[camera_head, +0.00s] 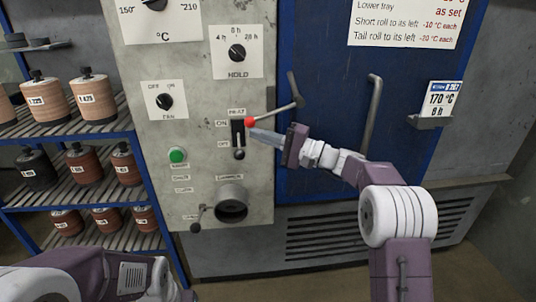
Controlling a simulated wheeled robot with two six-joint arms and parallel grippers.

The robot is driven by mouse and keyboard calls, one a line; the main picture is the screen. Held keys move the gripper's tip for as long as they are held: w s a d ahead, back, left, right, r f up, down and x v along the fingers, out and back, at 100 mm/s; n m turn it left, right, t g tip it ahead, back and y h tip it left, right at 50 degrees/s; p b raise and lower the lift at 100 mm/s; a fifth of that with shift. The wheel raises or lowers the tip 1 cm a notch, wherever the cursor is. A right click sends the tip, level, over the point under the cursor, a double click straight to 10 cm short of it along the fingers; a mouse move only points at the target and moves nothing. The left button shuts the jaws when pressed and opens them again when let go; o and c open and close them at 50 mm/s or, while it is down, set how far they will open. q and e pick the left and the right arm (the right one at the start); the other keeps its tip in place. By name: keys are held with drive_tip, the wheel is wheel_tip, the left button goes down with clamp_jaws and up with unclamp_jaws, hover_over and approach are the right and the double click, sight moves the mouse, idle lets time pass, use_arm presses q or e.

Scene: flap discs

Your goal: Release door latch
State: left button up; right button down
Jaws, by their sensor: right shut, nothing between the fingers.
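The door latch is a dark grey lever (276,113) with a red ball knob (250,122). It sits at the left edge of the blue oven door (330,150) and reaches left over the grey control panel (195,120). My right gripper (254,134) is shut and empty. Its fingertips are just below and right of the red knob; whether they touch it, I cannot tell. A heat switch (238,153) with a dark knob is just below left of the fingertips, its lever down by the OFF label. My left arm shows at the lower left, but its gripper is out of the picture.
A vertical grey door handle (371,115) stands right of the latch. A small card holder (430,122) juts from the door farther right. The panel carries dials, a green button (177,155) and a round port (231,204). A blue rack (70,135) of discs stands left.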

sight(252, 124)
drive_tip(key=shift+a+r+y+b, duration=0.15)
drive_tip(key=shift+a+r+b, duration=0.2)
drive_tip(key=shift+r, duration=0.3)
drive_tip(key=shift+a+r+y+b, duration=0.15)
drive_tip(key=shift+a+r+b, duration=0.2)
drive_tip(key=shift+r, duration=0.25)
drive_tip(key=shift+r, duration=0.15)
wheel_tip(252, 124, down, 6)
drive_tip(key=b, duration=0.6)
drive_tip(key=s+r+p+v, duration=0.1)
drive_tip(key=p+v, duration=0.1)
drive_tip(key=v, duration=0.8)
drive_tip(key=shift+m+p, duration=0.3)
drive_tip(key=shift+p, duration=0.05)
drive_tip(key=shift+a, duration=0.1)
